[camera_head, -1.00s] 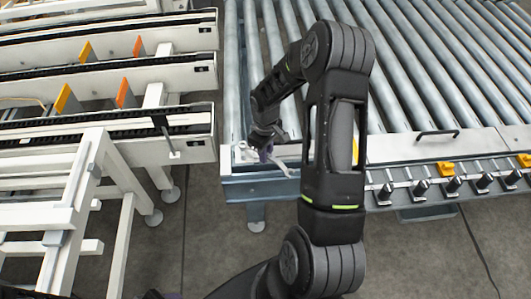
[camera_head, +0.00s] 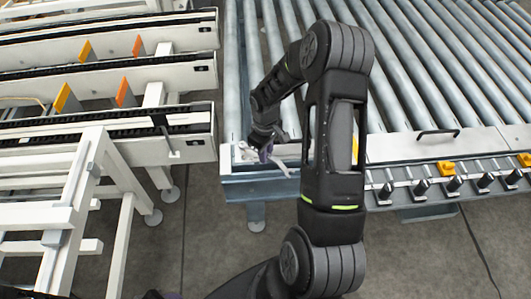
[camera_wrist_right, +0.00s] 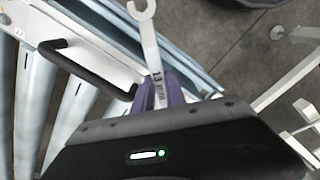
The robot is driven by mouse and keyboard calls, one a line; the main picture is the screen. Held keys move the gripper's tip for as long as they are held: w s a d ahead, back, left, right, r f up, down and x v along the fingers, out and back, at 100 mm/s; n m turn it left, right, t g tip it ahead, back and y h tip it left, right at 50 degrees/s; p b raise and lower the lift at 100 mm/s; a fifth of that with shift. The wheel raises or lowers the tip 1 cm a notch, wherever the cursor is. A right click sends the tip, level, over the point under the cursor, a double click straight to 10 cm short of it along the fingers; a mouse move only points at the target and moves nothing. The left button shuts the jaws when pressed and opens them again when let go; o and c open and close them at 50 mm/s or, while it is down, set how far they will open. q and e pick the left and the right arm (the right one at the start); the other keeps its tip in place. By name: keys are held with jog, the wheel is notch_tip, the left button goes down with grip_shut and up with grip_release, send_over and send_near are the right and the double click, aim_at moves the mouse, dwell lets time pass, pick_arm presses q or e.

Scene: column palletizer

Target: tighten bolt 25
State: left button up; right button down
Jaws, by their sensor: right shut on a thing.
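My right gripper (camera_head: 265,152) is at the near left corner of the roller conveyor (camera_head: 262,189). It is shut on a silver open-end wrench (camera_head: 281,168). I cannot make out bolt 25 or whether the wrench touches a bolt. My left gripper cannot be made out.
A black handle (camera_head: 438,134) is on the conveyor's near side plate; a black handle (camera_wrist_right: 85,68) also lies beside the wrench in the wrist view. White chain conveyors (camera_head: 190,147) stand to the left across a narrow gap. Yellow blocks (camera_head: 446,168) sit along the near edge.

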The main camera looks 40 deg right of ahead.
jog(key=shift+f+b, duration=0.6)
jog(key=shift+f, duration=0.05)
dwell(0.3)
jog(key=shift+a, duration=0.2)
dwell(0.5)
jog(key=shift+a+m+b, duration=1.2)
jog(key=shift+a+m, duration=0.7)
jog(key=shift+m, duration=0.6)
jog(key=shift+w+a+m, duration=0.2)
jog(key=shift+a+m, duration=0.4)
jog(key=shift+m, duration=0.2)
jog(key=shift+w+a+m+b, duration=0.25)
jog(key=shift+a+m, duration=0.25)
jog(key=shift+m, duration=0.1)
jog(key=shift+w+a+m+b, duration=0.25)
jog(key=shift+a+m, duration=0.2)
jog(key=shift+m, duration=0.15)
jog(key=shift+w+a+m, duration=0.5)
jog(key=shift+a+m, duration=0.05)
jog(key=shift+m, duration=0.3)
jog(key=shift+w+a+m, duration=0.5)
jog(key=shift+a+m, duration=0.05)
jog(key=shift+m, duration=0.3)
jog(key=shift+r+p, duration=1.3)
jog(key=shift+r, duration=0.45)
